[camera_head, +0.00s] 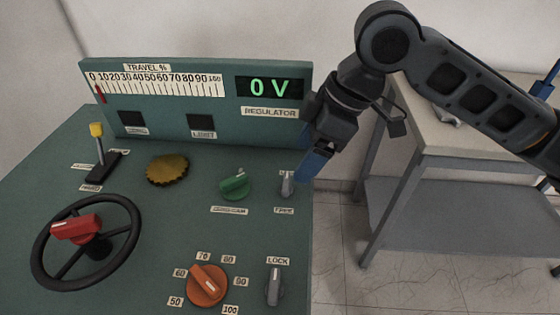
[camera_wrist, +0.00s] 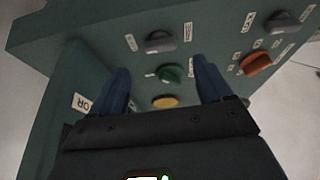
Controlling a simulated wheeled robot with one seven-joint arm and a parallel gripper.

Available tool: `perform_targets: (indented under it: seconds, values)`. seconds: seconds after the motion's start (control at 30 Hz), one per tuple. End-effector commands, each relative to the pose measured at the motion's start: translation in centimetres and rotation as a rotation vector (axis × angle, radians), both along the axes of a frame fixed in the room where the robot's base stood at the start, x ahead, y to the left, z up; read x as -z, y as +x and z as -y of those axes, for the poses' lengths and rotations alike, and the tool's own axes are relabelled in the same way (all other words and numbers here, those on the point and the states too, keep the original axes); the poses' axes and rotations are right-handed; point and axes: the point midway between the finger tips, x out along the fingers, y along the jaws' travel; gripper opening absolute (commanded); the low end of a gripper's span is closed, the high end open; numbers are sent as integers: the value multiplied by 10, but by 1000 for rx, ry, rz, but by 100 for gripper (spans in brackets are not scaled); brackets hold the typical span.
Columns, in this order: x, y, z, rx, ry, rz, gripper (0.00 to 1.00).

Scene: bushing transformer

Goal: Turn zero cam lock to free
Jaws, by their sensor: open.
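A grey lever knob (camera_head: 287,185) sits at the right edge of the green panel (camera_head: 150,222), above a small label that seems to read FREE. A second grey knob (camera_head: 274,287) stands lower, under a LOCK label, its handle pointing roughly up and down. I cannot tell for sure which one is the zero cam lock. My gripper (camera_head: 312,165) is open and empty, its blue fingers just right of the upper grey knob and apart from it. In the wrist view the upper grey knob (camera_wrist: 160,41) shows beyond the open fingers (camera_wrist: 161,64), with the lower knob (camera_wrist: 283,22) at upper right.
A green knob (camera_head: 235,186) is left of the upper grey knob. An orange dial (camera_head: 206,286), a brass gear (camera_head: 167,170), a black handwheel (camera_head: 128,240) and a yellow-tipped lever (camera_head: 98,138) are also on the panel. The display (camera_head: 269,88) reads 0 V. A workbench (camera_head: 455,135) stands right.

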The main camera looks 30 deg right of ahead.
Motion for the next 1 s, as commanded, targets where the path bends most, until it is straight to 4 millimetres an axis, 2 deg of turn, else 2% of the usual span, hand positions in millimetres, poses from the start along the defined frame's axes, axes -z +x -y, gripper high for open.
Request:
perform_targets:
  seconds: [0.3,0.5,0.87,1.0]
  values:
    - [42,10,-16,0,3,-1,79]
    - [61,16,-22,0,3,1,79]
    - [67,17,-24,-1,2,3,79]
    - [67,17,-24,0,3,3,65]
